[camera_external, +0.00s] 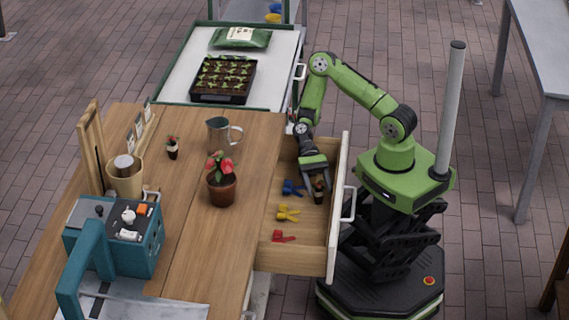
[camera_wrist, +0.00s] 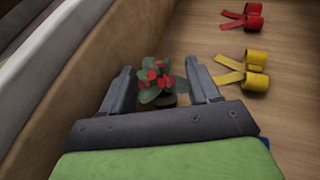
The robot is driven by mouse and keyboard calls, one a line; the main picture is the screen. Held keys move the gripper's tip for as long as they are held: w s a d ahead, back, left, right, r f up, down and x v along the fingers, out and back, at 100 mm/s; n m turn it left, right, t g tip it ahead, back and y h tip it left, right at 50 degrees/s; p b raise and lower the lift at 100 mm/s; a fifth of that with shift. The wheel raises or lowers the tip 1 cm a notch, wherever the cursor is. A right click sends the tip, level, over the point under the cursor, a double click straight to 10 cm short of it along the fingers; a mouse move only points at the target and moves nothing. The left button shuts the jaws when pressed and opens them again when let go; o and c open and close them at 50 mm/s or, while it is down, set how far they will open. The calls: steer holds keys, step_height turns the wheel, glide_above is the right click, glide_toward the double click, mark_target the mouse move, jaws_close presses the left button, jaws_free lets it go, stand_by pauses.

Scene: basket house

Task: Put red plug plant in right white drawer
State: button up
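The red plug plant (camera_external: 319,193) has red blooms, green leaves and a small dark root plug. It is inside the pulled-out white drawer (camera_external: 337,215), near the drawer's front wall. My gripper (camera_external: 316,184) reaches down into the drawer with one finger on each side of the plant. In the wrist view, my gripper (camera_wrist: 160,74) has its fingers spread wide, with the plant (camera_wrist: 160,82) between them. Gaps show between the fingers and the plug. The lower part of the plug is partly hidden by the gripper body.
Blue (camera_external: 292,188), yellow (camera_external: 287,213) and red clips (camera_external: 283,236) lie in the drawer. On the table (camera_external: 245,245) stand a second small red plant (camera_external: 172,148), a potted red flower (camera_external: 221,185) and a metal jug (camera_external: 220,135). A seedling tray (camera_external: 223,80) sits beyond.

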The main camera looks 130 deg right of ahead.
steer(key=shift+r, duration=0.1)
steer(key=shift+r, duration=0.55)
steer(key=p+v, duration=0.2)
steer(key=v, duration=0.5)
steer(key=shift+d+p, duration=0.25)
steer(key=shift+p, duration=0.15)
steer(key=s+a+r+n+h+p, duration=0.3)
steer(key=s+r+n+h, duration=0.1)
steer(key=r+n, duration=0.3)
steer(key=s+a+r+n+h+p, duration=0.2)
steer(key=r+n, duration=0.6)
steer(key=r, duration=0.4)
steer(key=s+a+r+n+h+p, duration=0.3)
steer(key=s+a+r+n+h, duration=0.2)
steer(key=r, duration=0.5)
steer(key=shift+s+a+n+h+p, duration=0.35)
steer(key=shift+a+n+h, duration=0.3)
steer(key=shift+n, duration=0.55)
